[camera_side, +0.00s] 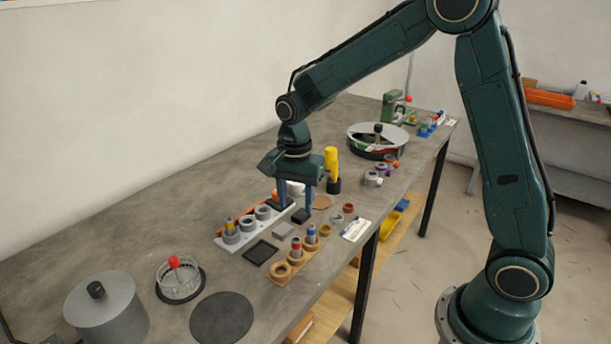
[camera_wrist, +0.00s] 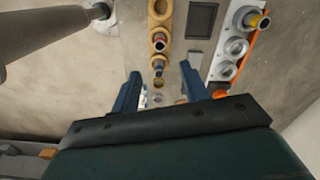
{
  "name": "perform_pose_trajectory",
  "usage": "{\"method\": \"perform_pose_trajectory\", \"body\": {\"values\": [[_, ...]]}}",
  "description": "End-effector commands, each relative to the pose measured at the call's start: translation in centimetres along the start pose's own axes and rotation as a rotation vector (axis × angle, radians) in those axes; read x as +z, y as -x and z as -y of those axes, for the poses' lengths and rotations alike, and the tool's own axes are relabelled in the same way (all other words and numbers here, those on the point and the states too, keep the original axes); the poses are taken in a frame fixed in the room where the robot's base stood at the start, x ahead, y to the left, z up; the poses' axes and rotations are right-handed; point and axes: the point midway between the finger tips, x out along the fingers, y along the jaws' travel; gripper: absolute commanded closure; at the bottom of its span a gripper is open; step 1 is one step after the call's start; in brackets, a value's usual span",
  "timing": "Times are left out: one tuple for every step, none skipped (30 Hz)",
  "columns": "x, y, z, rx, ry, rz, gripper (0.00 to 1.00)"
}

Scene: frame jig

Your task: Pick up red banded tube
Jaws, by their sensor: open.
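A tan rack (camera_side: 273,278) with several ring holders stands near the table's front edge. A tube with a red band (camera_side: 296,245) stands upright in its middle ring and also shows in the wrist view (camera_wrist: 159,44). A second tube with blue on it (camera_side: 311,233) stands in the ring at the far end; its bands are too small to read surely. My gripper (camera_side: 294,210) is above the table, behind and above the tan rack, pointing down. Its two blue fingers (camera_wrist: 160,78) are spread apart, with no tube between them.
A pale grey rack (camera_side: 219,242) with a yellow-topped tube (camera_side: 229,226) stands behind the tan rack. A dark square tray (camera_side: 260,253) and a grey block (camera_side: 283,230) lie between them. A yellow bottle (camera_side: 331,163) stands behind my gripper.

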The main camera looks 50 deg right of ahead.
Motion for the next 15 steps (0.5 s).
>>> {"method": "perform_pose_trajectory", "body": {"values": [[0.0, -0.7, -0.1, 0.003, 0.0, 0.001, 0.55], [0.0, -1.1, -0.1, 0.004, 0.0, 0.001, 0.55], [0.0, -1.7, -0.1, 0.004, 0.001, 0.001, 0.55], [0.0, -2.2, -0.1, 0.005, 0.001, 0.001, 0.55], [0.0, -2.6, -0.1, 0.005, 0.001, 0.001, 0.55], [0.0, -3.2, -0.1, 0.005, 0.001, 0.001, 0.55], [0.0, -3.7, -0.1, 0.004, 0.001, 0.001, 0.55], [0.0, -4.2, -0.1, 0.005, 0.001, 0.001, 0.55], [0.0, -4.7, -0.1, 0.004, 0.001, 0.001, 0.55], [0.0, -5.1, -0.1, 0.004, 0.001, 0.001, 0.55], [0.0, -5.5, -0.1, 0.005, 0.001, 0.001, 0.55], [0.0, -5.9, -0.1, 0.003, 0.001, 0.001, 0.55], [0.0, -6.2, -0.1, 0.003, 0.001, 0.001, 0.55], [0.0, -6.5, -0.1, 0.003, 0.001, 0.001, 0.55], [0.0, -6.7, -0.1, 0.002, 0.001, 0.001, 0.55]]}}
